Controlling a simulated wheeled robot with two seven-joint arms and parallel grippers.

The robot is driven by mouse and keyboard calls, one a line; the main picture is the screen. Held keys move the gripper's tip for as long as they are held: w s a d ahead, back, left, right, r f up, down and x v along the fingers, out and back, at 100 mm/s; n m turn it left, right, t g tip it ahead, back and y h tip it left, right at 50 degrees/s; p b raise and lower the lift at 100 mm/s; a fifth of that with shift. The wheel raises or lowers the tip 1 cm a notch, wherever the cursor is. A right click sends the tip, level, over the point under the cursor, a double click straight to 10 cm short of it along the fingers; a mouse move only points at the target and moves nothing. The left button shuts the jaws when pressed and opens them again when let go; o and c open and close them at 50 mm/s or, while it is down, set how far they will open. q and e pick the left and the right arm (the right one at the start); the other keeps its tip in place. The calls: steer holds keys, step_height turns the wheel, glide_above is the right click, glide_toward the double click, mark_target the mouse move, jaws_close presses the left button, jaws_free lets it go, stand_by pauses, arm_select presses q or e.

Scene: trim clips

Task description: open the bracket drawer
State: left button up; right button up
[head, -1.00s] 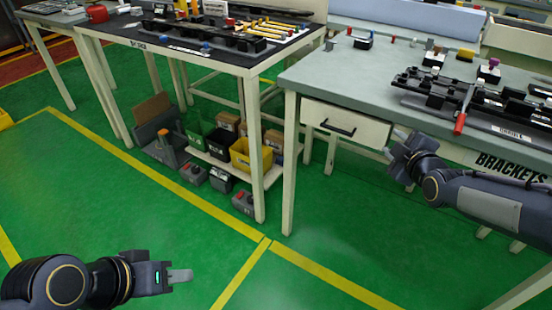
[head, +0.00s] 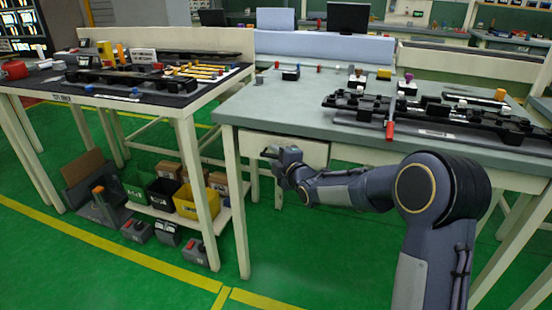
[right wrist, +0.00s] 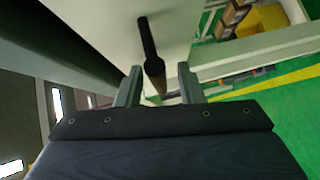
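The bracket drawer (head: 314,153) has a pale front under the grey-topped bench on the right and looks shut. Its black bar handle (right wrist: 149,48) shows in the right wrist view; in the head view my gripper mostly covers it. My right gripper (head: 276,155) is at the left part of the drawer front. In the right wrist view its two fingers (right wrist: 159,76) are apart, with the near end of the handle between their tips. I cannot tell whether either finger touches it. My left gripper is out of view.
The bench top (head: 262,103) carries black fixtures, a red-handled tool (head: 390,130) and small coloured parts. A second bench with a shelf of bins (head: 190,203) stands to the left. Green floor between the benches is clear. My right arm hides the bench's lower right.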

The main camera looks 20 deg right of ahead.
jaws_close()
stand_by(0.3)
